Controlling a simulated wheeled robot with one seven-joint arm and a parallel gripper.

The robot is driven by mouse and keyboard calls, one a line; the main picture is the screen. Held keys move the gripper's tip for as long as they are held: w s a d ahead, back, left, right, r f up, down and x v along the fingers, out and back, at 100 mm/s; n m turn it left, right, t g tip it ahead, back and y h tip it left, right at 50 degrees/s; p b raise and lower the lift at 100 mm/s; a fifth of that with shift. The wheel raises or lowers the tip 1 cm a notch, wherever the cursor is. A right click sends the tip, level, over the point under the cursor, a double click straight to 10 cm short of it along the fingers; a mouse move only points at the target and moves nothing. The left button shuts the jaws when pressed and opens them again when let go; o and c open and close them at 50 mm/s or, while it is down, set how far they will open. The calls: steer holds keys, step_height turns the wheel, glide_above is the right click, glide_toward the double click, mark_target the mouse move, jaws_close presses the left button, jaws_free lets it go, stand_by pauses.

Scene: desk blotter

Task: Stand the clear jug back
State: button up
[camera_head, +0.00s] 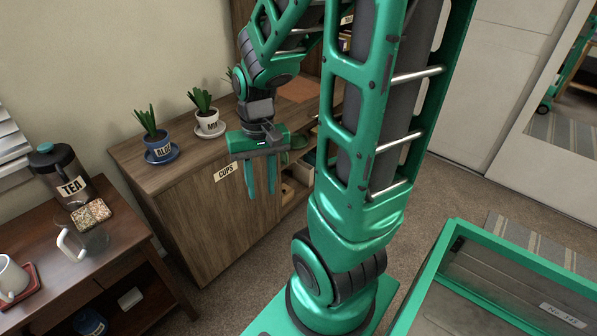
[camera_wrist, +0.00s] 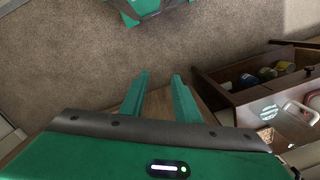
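A clear jug (camera_head: 94,238) with a pale handle is on the dark wooden side table at lower left, near its right edge. Its see-through body is hard to make out, so I cannot tell whether it stands or lies. My gripper (camera_head: 261,188) hangs in front of the wooden cabinet, well to the right of the jug, its fingers pointing down. The fingers are apart with nothing between them.
Two potted plants, one in a blue pot (camera_head: 159,146) and one in a white pot (camera_head: 208,121), stand on the cabinet (camera_head: 125,148). Carpet floor lies between the furniture.

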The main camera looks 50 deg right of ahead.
steer(key=s+d+r, duration=0.3)
steer(key=s+r, duration=0.4)
steer(key=s, duration=0.3)
steer(key=shift+s+r+h, duration=0.15)
steer(key=shift+r+h, duration=0.1)
steer(key=shift+h, duration=0.05)
steer(key=shift+w+f, duration=0.25)
steer(key=shift+w, duration=0.4)
